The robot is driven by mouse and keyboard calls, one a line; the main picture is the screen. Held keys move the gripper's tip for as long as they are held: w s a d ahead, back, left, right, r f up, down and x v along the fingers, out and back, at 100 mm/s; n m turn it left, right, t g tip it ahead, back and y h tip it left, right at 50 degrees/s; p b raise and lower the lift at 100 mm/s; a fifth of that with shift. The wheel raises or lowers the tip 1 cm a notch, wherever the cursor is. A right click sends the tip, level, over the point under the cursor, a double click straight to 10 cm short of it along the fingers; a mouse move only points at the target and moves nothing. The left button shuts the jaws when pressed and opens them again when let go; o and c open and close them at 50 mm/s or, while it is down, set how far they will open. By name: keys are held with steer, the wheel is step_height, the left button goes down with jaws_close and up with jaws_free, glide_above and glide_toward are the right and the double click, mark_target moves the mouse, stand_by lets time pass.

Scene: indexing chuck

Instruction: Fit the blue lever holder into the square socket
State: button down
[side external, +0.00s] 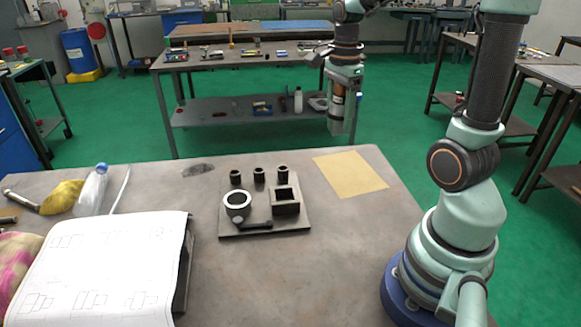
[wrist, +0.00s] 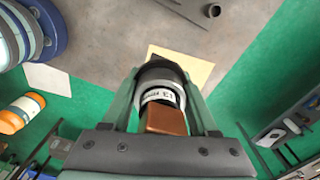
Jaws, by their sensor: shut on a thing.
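My gripper (side external: 342,126) is raised well above the table, behind and right of the base plate (side external: 225,222). Its jaws are shut on a dark cylindrical holder (side external: 337,98) with an orange-brown part. In the wrist view the holder shows a black ring, a white label (wrist: 158,96) and a copper-coloured block (wrist: 166,121) between the fingers. No blue shows clearly on it. The square socket (side external: 286,208) is a dark open box on the right of the plate. A round ring socket (side external: 238,209) stands to its left. The holder is far from both.
Three small dark round sockets (side external: 259,176) line the plate's back, and a black handle (side external: 256,227) lies at its front. A tan sheet (side external: 350,174) lies right of the plate. Drawings (side external: 100,270), a bottle (side external: 92,192) and a yellow cloth (side external: 62,197) fill the left.

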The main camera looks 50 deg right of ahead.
steer(key=shift+r, duration=0.45)
steer(key=w+a+f, duration=0.7)
steer(key=a+f, duration=0.2)
steer(key=a, duration=0.2)
steer(key=shift+a+f, duration=0.2)
steer(key=shift+f, duration=0.1)
steer(key=shift+m, duration=0.3)
steer(key=shift+f, duration=2.65)
steer(key=shift+f, duration=0.85)
steer(key=shift+r, duration=0.1)
